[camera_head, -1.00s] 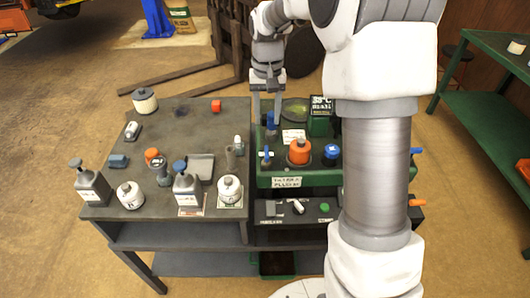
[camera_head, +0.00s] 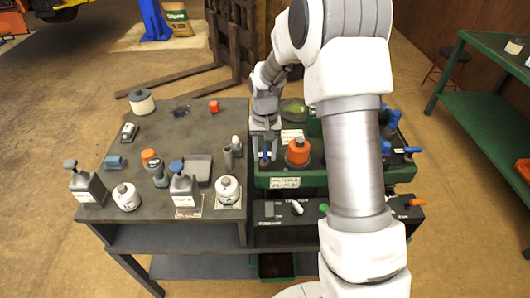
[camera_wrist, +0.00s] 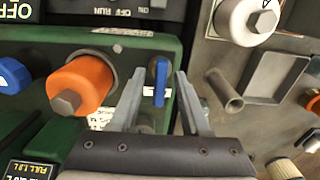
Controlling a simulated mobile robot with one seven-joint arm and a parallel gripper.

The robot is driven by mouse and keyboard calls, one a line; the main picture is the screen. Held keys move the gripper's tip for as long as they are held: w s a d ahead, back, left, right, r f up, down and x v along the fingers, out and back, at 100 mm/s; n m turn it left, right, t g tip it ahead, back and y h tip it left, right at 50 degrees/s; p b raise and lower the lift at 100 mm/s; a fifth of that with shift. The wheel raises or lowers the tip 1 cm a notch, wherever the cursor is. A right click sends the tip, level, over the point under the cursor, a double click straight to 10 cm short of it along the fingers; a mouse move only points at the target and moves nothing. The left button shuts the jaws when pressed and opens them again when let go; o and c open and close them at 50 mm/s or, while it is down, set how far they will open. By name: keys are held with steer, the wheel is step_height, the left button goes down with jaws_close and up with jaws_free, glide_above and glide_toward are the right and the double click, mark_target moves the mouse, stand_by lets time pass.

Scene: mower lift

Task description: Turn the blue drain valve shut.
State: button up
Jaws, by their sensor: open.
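A blue lever (camera_wrist: 160,84), which looks like the drain valve, is set on the green fluid stand (camera_wrist: 120,48). In the wrist view my gripper (camera_wrist: 160,76) is open with one finger on each side of the lever. A gap shows on both sides, and the lever stands roughly lengthwise between the fingers. In the head view my gripper (camera_head: 266,152) is low over the left end of the stand, and mostly hides the lever. I cannot tell how far the valve is turned.
An orange-capped fixture (camera_head: 298,152) stands right beside the gripper; its orange cap also shows in the wrist view (camera_wrist: 82,84). More blue handles (camera_head: 412,150) are at the stand's right end.

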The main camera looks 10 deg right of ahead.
jaws_close()
steer(key=shift+m, duration=0.4)
steer(key=m, duration=0.3)
steer(key=shift+m, duration=0.3)
steer(key=m+p, duration=0.1)
steer(key=m, duration=0.3)
steer(key=shift+r+m, duration=0.1)
steer(key=shift+m, duration=0.2)
steer(key=m+p, duration=0.1)
steer(key=m, duration=0.3)
steer(key=shift+p, duration=0.3)
steer(key=shift+m+p, duration=1)
steer(key=shift+m, duration=1.5)
